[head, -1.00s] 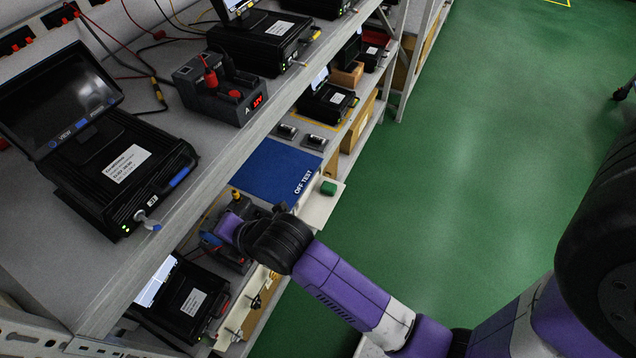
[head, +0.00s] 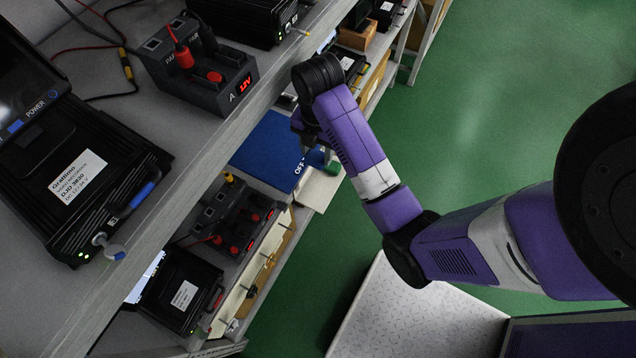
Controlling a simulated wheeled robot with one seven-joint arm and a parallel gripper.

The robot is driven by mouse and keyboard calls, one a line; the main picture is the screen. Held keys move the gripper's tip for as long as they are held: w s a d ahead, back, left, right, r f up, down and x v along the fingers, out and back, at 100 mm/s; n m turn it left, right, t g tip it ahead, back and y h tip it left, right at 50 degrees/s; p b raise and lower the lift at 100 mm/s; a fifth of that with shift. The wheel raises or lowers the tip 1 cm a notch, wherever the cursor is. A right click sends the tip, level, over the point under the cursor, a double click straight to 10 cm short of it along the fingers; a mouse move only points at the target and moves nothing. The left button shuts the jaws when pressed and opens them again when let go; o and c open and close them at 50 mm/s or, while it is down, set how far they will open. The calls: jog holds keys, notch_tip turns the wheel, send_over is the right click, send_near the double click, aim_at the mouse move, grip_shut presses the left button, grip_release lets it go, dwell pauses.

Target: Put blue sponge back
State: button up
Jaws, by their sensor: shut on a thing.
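My gripper (head: 306,138) is at the end of my purple arm, low beside the edge of the lower shelf, partly hidden by my wrist. It is shut on a small blue thing, which looks like the blue sponge (head: 316,157). Only part of the sponge shows below the wrist. A green sponge (head: 333,168) is right beside it, over the white holder (head: 316,190) on the shelf's front edge. I cannot tell whether the blue sponge touches the holder or the green sponge.
The blue OFF TEST mat (head: 264,152) lies on the lower shelf, left of my gripper. A dark power unit (head: 228,216) with red plugs stands nearer. The upper shelf's edge (head: 190,185) overhangs on the left. The green floor (head: 480,110) is open on the right.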

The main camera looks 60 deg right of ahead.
jog(key=shift+s+d+f+b, duration=0.15)
jog(key=shift+s+f+b, duration=0.05)
jog(key=shift+f+b, duration=0.2)
notch_tip(320, 180, down, 19)
jog(key=b, duration=0.3)
jog(key=shift+f, duration=0.1)
jog(key=o, duration=0.7)
jog(key=shift+f, duration=0.1)
jog(key=shift+o, duration=1)
